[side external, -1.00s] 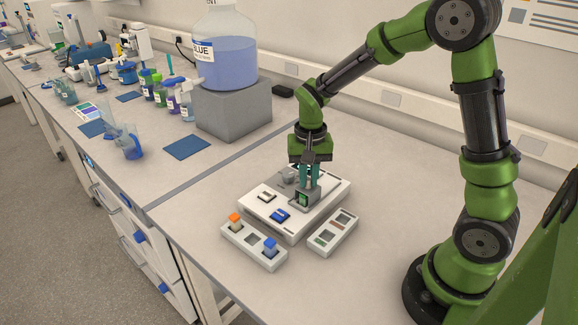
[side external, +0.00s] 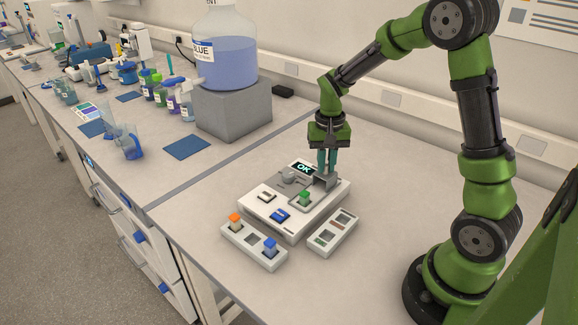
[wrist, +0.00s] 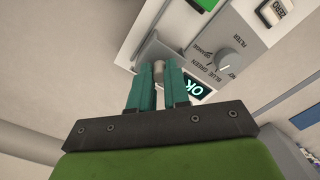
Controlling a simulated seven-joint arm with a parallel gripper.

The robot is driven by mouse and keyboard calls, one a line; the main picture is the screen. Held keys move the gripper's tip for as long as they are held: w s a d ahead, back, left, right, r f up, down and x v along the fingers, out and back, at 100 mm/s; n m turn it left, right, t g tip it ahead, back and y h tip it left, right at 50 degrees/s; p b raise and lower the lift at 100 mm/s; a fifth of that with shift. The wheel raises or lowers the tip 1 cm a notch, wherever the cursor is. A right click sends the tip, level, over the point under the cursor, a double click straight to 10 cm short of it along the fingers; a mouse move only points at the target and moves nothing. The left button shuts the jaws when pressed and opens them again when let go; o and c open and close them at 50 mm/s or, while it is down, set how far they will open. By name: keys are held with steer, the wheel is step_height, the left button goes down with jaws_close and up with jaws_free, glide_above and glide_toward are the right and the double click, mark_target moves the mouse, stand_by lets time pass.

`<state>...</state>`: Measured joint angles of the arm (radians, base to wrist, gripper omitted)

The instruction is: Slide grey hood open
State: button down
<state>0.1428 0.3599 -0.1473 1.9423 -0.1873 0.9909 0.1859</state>
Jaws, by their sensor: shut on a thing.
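The grey hood (side external: 326,183) sits at the back right of the white instrument (side external: 262,215), clear of a green block (side external: 304,198) that stands uncovered in front of it. My gripper (side external: 327,172) points down over the hood, with its teal fingers shut on the hood's handle. In the wrist view, a small grey knob-like piece (wrist: 158,68) shows between the fingertips (wrist: 158,78).
The instrument has a lit OK display (side external: 304,168), a dial (side external: 289,178) and a blue switch (side external: 280,216). A tray with orange and blue blocks (side external: 254,246) and an empty-slotted tray (side external: 332,233) flank its front. The bench at right is clear.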

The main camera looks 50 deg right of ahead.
mark_target(325, 177)
steer(key=c, duration=1.2)
jaws_free()
steer(key=shift+d, duration=0.4)
steer(key=shift+o, duration=0.5)
steer(key=shift+a, duration=0.1)
steer(key=shift+r, duration=0.1)
step_height(325, 177, up, 17)
steer(key=s+a+n+t+y, duration=0.2)
steer(key=s+a+n+t, duration=0.3)
steer(key=s+a, duration=0.8)
steer(key=shift+s+a+f+t, duration=0.2)
steer(key=shift+a+f+t, duration=0.25)
steer(key=shift+t, duration=0.65)
